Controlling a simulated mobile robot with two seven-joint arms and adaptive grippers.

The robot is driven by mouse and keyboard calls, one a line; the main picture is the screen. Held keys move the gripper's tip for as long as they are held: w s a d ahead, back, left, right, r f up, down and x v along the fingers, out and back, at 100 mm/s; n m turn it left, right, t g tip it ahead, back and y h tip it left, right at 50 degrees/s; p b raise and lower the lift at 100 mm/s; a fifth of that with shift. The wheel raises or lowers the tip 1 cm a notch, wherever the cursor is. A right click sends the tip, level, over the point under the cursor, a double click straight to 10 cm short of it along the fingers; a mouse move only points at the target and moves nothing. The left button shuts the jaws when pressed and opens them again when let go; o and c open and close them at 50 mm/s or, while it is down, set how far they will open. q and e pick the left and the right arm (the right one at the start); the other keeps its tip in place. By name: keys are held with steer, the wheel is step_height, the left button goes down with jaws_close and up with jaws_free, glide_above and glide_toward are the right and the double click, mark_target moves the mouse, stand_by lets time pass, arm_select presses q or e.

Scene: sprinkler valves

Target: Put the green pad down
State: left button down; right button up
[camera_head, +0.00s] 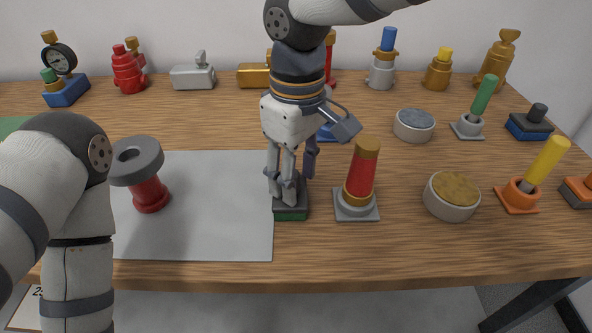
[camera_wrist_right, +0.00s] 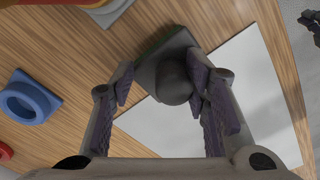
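The green pad (camera_head: 291,213), a square block with a green base and a dark top, sits at the right edge of the grey mat. In the right wrist view the green pad (camera_wrist_right: 160,49) carries a round dark grey knob (camera_wrist_right: 174,79). My right gripper (camera_head: 288,187) is directly above it, pointing down. Its fingers (camera_wrist_right: 163,85) stand either side of the knob; a gap shows at the left finger, while the right finger is close to it or touching. My left arm is at the lower left; a sliver of what looks like my left gripper (camera_wrist_right: 313,27) shows in the wrist view.
The grey mat (camera_head: 220,235) lies left of the pad, with a red spool-like part (camera_head: 149,190) on it. A red and gold cylinder on a grey base (camera_head: 359,185) stands close to the right. Tins and other parts stand further right and along the back.

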mark_target(297, 169)
step_height(297, 169, up, 12)
steer(key=shift+r, duration=0.2)
stand_by(0.8)
